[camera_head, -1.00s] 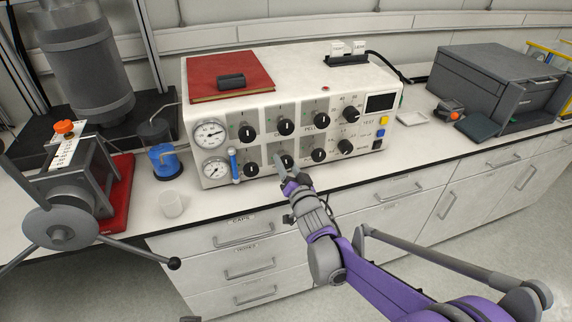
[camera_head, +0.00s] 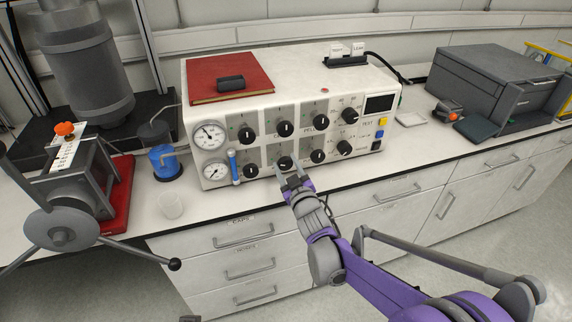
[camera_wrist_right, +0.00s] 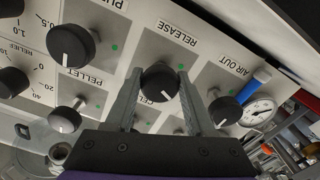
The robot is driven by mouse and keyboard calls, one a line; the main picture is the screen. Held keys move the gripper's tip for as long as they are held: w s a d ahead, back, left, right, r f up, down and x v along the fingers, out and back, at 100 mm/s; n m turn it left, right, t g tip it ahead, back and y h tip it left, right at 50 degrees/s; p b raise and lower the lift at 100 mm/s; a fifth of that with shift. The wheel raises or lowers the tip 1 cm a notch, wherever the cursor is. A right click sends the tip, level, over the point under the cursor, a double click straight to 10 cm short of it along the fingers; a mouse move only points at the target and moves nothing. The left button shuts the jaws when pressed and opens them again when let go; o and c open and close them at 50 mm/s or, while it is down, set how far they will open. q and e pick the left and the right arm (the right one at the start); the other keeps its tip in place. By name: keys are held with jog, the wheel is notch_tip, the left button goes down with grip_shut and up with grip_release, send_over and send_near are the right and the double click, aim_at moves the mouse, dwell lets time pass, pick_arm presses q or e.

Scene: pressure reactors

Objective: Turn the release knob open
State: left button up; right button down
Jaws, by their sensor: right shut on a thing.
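The release knob (camera_head: 285,162) is a black round knob in the lower row of the white control box (camera_head: 290,88). In the right wrist view the knob (camera_wrist_right: 160,81) sits under the RELEASE label, its white mark toward the lower right of the picture. My right gripper (camera_head: 290,175) reaches it from the front, and its two fingers (camera_wrist_right: 158,88) stand on either side of the knob, shut on it. The upper pressure gauge (camera_head: 208,134) has its needle pointing up and left. My left gripper is not in view.
Neighbouring knobs, AIR OUT (camera_wrist_right: 224,110) and PELLET (camera_wrist_right: 65,119), stand close on both sides of the fingers.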

jog(key=n+p, duration=0.1)
jog(key=n, duration=0.4)
jog(key=shift+n, duration=0.3)
jog(key=n+p, duration=0.1)
jog(key=n, duration=0.3)
jog(key=shift+n, duration=0.7)
jog(key=shift+c, duration=1.3)
grip_release()
jog(key=v, duration=1.1)
jog(key=shift+w+r, duration=0.1)
